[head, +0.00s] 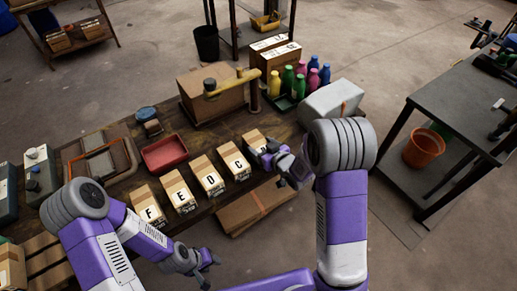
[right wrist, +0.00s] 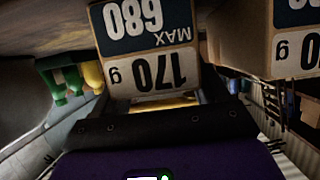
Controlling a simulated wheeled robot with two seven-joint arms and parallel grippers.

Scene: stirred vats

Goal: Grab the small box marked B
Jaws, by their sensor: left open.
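A row of small cardboard boxes with white letter labels stands along the table's front edge. The labels F (head: 151,207), E (head: 179,192), D (head: 208,176) and C (head: 235,162) are readable. A further small box (head: 253,138) stands at the right end of the row; its letter is covered by my right gripper (head: 270,156). In the right wrist view a box (right wrist: 147,48) with upside-down print, "MAX 680" and "170 g", is close in front of that gripper. Whether its jaws are closed on the box is not visible. My left gripper (head: 212,268) is open and empty, below the row.
A red tray (head: 165,154) and a large carton (head: 210,92) lie behind the row. Several coloured bottles (head: 301,84) and a grey rounded machine (head: 331,99) are at the right end of the table. A second box (right wrist: 257,40) is beside the near one in the wrist view.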

